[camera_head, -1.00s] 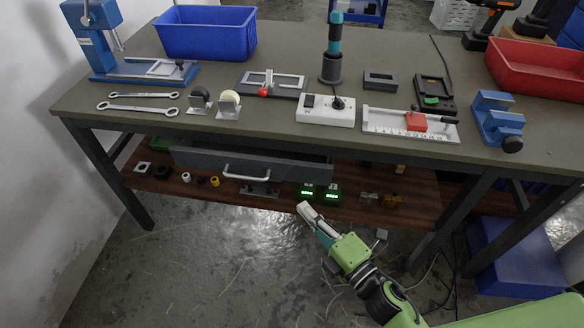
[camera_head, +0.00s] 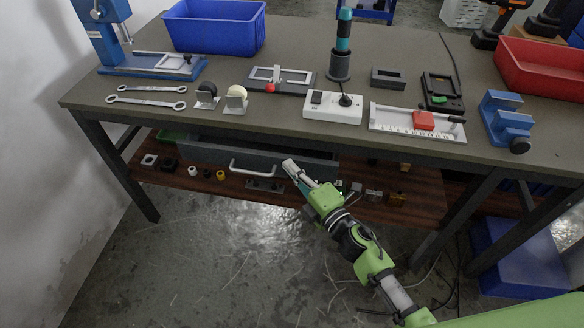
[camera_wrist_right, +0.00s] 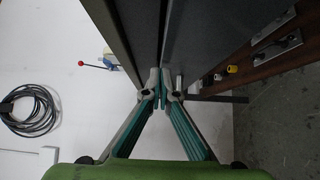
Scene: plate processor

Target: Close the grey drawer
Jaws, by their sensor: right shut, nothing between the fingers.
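The grey drawer (camera_head: 215,153) is under the tabletop, with a pale bar handle (camera_head: 252,171) on its front. How far it stands open is hard to tell. My right gripper (camera_head: 288,163) is shut and empty, in front of the drawer face just right of the handle. In the right wrist view the shut fingertips (camera_wrist_right: 162,80) are close to the dark drawer panel (camera_wrist_right: 205,35); I cannot tell whether they touch it. My left gripper is not in view.
The tabletop edge (camera_head: 120,112) overhangs the drawer. A brown lower shelf (camera_head: 415,190) holds several small parts, including a yellow one (camera_head: 220,175). A dark table leg (camera_head: 455,218) and a blue box (camera_head: 510,250) stand to the right.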

